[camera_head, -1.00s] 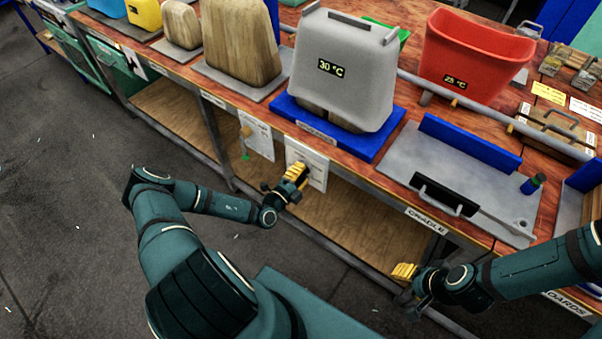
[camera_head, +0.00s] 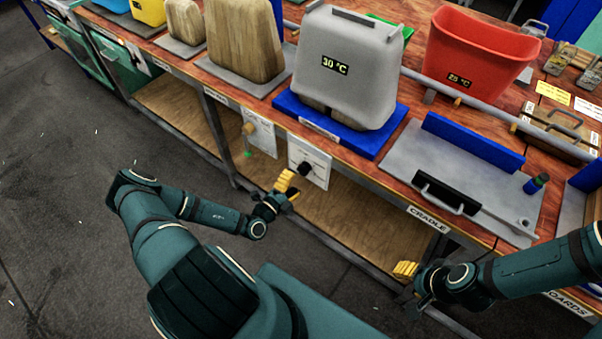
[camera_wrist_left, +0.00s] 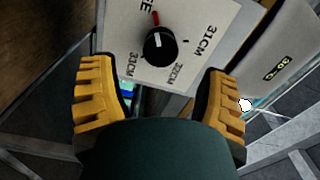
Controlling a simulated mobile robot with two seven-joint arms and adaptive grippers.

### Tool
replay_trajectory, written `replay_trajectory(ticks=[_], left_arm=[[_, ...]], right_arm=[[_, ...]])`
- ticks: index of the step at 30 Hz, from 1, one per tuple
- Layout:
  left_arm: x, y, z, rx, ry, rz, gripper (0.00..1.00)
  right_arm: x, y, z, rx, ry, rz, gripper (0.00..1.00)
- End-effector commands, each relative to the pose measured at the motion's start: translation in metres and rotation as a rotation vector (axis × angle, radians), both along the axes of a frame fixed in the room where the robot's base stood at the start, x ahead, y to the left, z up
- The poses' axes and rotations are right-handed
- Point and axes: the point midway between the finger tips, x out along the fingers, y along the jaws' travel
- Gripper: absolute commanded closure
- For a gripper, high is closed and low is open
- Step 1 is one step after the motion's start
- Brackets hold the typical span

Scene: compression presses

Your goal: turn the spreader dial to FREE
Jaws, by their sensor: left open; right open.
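The spreader dial is a black knob (camera_head: 304,168) on a white plate (camera_head: 322,166) on the bench front. In the left wrist view the knob (camera_wrist_left: 160,47) has a white pointer line facing the top of the picture, toward a red mark. A label ending in "EE", partly cut off, is near that mark; 31CM, 32CM and 33CM are around the rest. My left gripper (camera_head: 289,188) is open and empty in front of the dial, apart from it, with the knob between and beyond its yellow fingers. My right gripper (camera_head: 405,271) is open and empty below the cradle.
Above the dial, a grey 30 °C container (camera_head: 349,75) sits on a blue base (camera_head: 369,146). The cradle plate (camera_head: 408,158) is to its right, with a red 25 °C bin (camera_head: 470,55) behind. Another white card (camera_head: 260,134) hangs left of the dial. Open floor lies at left.

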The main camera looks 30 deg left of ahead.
Motion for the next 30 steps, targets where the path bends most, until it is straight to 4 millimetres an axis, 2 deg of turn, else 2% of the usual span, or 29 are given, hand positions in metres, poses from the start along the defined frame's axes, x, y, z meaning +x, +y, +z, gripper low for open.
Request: replay_trajectory(ticks=[3, 10, 15, 30], left_arm=[[-0.024, 0.002, 0.000, 0.000, 0.001, 0.002, 0.25], [-0.055, 0.004, 0.000, 0.001, 0.001, -0.001, 0.25], [-0.061, 0.004, 0.000, 0.000, 0.000, -0.002, 0.25], [-0.061, 0.004, 0.000, 0.000, 0.000, -0.002, 0.25]], right_arm=[[0.000, 0.000, 0.000, 0.000, 0.000, 0.000, 0.53], [0.000, 0.000, 0.000, 0.000, 0.000, 0.000, 0.53], [0.000, 0.000, 0.000, 0.000, 0.000, 0.000, 0.53], [0.000, 0.000, 0.000, 0.000, 0.000, 0.000, 0.53]])
